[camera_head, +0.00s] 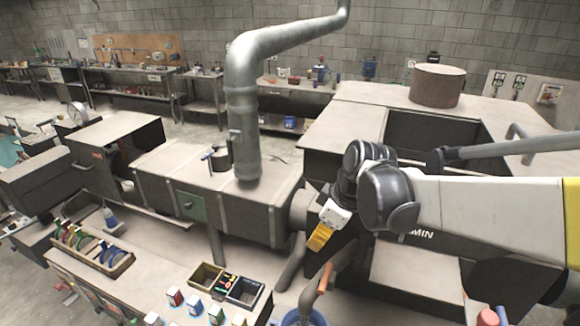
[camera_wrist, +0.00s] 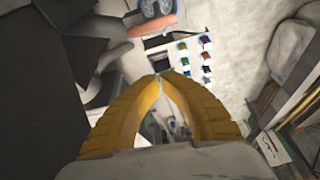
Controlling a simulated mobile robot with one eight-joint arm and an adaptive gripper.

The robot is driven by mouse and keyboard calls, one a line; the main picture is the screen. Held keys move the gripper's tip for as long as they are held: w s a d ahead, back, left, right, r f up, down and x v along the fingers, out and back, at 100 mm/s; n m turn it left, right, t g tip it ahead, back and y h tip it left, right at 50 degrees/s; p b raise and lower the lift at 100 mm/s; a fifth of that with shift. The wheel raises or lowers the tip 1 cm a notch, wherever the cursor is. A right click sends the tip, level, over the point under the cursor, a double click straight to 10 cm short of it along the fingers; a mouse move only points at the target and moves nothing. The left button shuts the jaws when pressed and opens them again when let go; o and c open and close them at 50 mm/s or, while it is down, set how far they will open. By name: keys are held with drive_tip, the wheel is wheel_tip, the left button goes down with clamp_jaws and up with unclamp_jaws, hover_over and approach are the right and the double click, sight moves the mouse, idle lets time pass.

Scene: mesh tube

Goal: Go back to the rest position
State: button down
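My gripper (camera_head: 318,240) hangs from the arm at the centre right of the head view, its yellow fingers pointing down and slightly left. In the wrist view the two yellow fingers of my gripper (camera_wrist: 159,77) meet at their tips. Only background shows through the gap between them, so the gripper is shut and empty. In the head view it is in the air beside the dark machine (camera_head: 395,258), and I see nothing in its grasp.
A workbench (camera_head: 150,275) at lower left carries an open-topped box (camera_head: 207,276) and several small cartons. A blue bucket (camera_head: 318,318) stands below my gripper. A large metal duct (camera_head: 243,105) rises at centre. A cylinder (camera_head: 437,86) stands on the machine top.

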drive_tip(key=s+d+r+m+t+h, duration=0.1)
drive_tip(key=s+d+m+t+h, duration=0.15)
drive_tip(key=s+d+m, duration=0.45)
drive_tip(key=s+d+r+m+t+h, duration=0.1)
drive_tip(key=s+d+r+m+t, duration=0.15)
drive_tip(key=s+m, duration=0.4)
wheel_tip(320, 180, down, 29)
drive_tip(key=s+n+b, duration=0.1)
drive_tip(key=n+b, duration=0.1)
drive_tip(key=b, duration=2.7)
drive_tip(key=shift+s+f+b, duration=0.15)
drive_tip(key=shift+f+b, duration=0.05)
drive_tip(key=shift+b, duration=0.1)
